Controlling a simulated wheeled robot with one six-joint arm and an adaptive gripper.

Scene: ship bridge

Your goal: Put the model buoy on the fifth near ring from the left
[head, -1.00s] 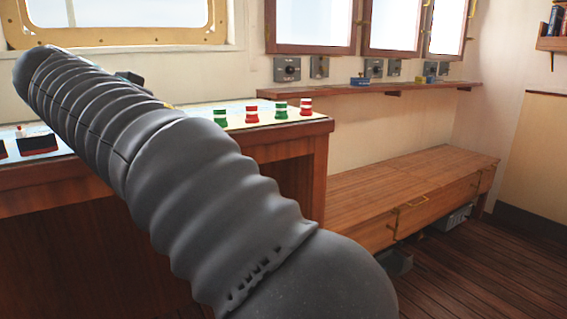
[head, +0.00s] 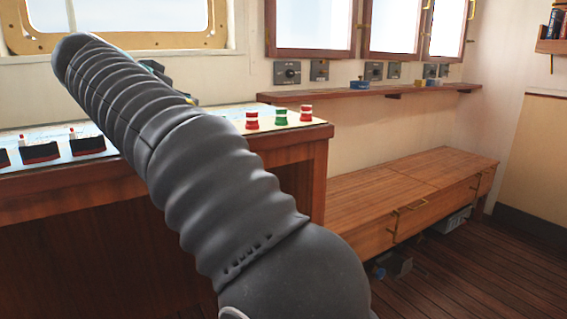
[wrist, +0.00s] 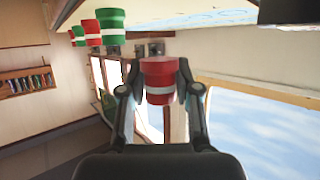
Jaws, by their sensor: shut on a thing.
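My gripper (wrist: 160,80) is shut on a red model buoy (wrist: 158,72) with a white band, seen in the wrist view between the two dark fingers. In the head view the gripper and the held buoy are mostly hidden behind my arm. On the chart table (head: 305,135) stand a red buoy (head: 252,121), a green buoy (head: 280,117) and another red buoy (head: 306,114), all banded white. The wrist view shows a row of red and green buoys at upper left, the nearest one green (wrist: 110,22). I cannot make out any rings.
Model ships (head: 87,142) stand on the table left of my arm. A narrow wall shelf (head: 350,92) with small blue and yellow things runs behind the table's right end. A wooden bench (head: 400,190) stands at the right, with open floor before it.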

